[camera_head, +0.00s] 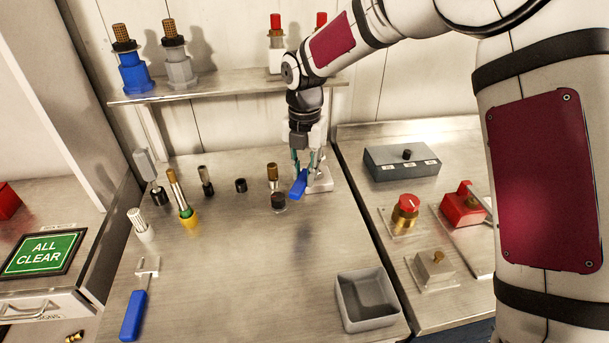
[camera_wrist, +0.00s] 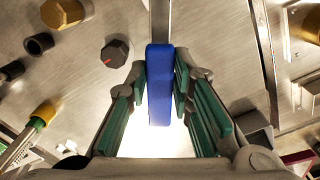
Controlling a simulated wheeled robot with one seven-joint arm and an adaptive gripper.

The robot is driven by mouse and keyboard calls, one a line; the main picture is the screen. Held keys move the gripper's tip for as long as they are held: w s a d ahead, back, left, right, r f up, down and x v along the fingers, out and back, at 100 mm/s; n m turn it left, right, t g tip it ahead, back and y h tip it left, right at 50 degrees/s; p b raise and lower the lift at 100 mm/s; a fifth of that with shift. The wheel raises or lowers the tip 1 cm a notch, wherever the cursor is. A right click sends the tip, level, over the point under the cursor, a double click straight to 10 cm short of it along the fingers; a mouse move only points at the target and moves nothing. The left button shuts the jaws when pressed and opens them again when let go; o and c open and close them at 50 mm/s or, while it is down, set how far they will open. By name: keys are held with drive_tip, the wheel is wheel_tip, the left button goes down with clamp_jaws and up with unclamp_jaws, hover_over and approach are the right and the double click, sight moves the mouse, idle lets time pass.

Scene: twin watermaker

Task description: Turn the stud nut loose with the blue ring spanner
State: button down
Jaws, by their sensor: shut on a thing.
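My gripper (camera_head: 301,165) points down at the back of the workbench. It is shut on the blue handle of a spanner (camera_head: 299,185). In the wrist view the blue handle (camera_wrist: 159,85) lies between the green finger pads, and a grey metal shank runs from it to the top edge. The spanner's ring end is not visible in either view. A pale block (camera_head: 320,181) sits right beside and partly behind my gripper. I cannot make out the stud nut; it may be hidden by my gripper.
A blue-handled fork-ended tool (camera_head: 133,312) lies at the front left. A grey open bin (camera_head: 366,300) stands at the front right. A dark knob with a red mark (camera_wrist: 115,53) is close left of the handle. Several upright parts stand left; the bench's middle front is clear.

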drive_tip(key=shift+f+b, duration=0.35)
drive_tip(key=shift+f, duration=1.35)
drive_tip(key=shift+f+b, duration=0.7)
drive_tip(key=shift+f, duration=0.55)
drive_tip(key=shift+s+d+n+p, duration=0.25)
drive_tip(key=shift+d+n+p, duration=0.15)
drive_tip(key=shift+d+n, duration=0.6)
drive_tip(key=d+n, duration=0.2)
drive_tip(key=n, duration=0.1)
drive_tip(key=shift+d+p, duration=0.3)
drive_tip(key=shift+p, duration=0.05)
drive_tip(key=shift+w+d+n, duration=0.25)
drive_tip(key=shift+d+n, duration=0.75)
drive_tip(key=shift+n, duration=0.2)
drive_tip(key=shift+w+d+n, duration=0.3)
drive_tip(key=shift+d+n, duration=0.25)
drive_tip(key=shift+n, duration=0.2)
drive_tip(key=shift+w+d+n, duration=0.3)
drive_tip(key=shift+d+n, duration=0.25)
drive_tip(key=shift+n, duration=0.2)
drive_tip(key=shift+a, duration=0.1)
